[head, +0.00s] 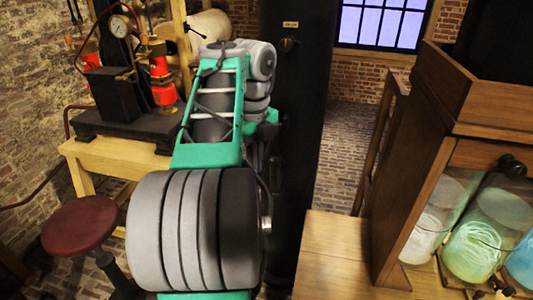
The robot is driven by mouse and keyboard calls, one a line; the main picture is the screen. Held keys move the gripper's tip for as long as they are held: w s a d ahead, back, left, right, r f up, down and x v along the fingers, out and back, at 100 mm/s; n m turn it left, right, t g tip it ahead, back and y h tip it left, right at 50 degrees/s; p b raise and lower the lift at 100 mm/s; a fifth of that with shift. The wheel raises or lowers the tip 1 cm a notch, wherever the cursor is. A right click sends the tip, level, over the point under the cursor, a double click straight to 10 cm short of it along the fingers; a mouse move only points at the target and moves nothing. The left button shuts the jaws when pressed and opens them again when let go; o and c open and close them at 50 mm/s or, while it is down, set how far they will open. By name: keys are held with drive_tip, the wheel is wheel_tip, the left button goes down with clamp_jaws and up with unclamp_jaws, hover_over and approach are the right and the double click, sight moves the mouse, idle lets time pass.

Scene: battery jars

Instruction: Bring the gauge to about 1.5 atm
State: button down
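The gauge (120,26) is a small round white dial in a brass rim at the upper left. It sits on top of a dark upright stand on a wooden bench. Its needle and scale are too small to read. Beside it stand red and brass fittings (161,70), with a small dark lever handle (195,31) at upper right of them. My arm rises through the middle of the view, to the right of the gauge apparatus. My gripper is not visible; I cannot tell whether it is open or shut.
A wooden bench (125,158) carries the apparatus; a red-topped stool (79,225) stands in front of it. A tall dark panel (300,110) rises behind my arm. At right, a wooden cabinet (418,190) holds several glass jars (487,235). Brick floor (350,135) shows between.

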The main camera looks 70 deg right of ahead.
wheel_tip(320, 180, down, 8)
drive_tip(key=b, duration=0.7)
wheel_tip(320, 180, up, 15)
drive_tip(key=p, duration=1.5)
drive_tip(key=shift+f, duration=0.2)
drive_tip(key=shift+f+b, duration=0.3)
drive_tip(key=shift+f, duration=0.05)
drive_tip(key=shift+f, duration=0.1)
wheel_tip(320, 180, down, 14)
drive_tip(key=b, duration=1.4)
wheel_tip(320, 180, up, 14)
drive_tip(key=p, duration=1.4)
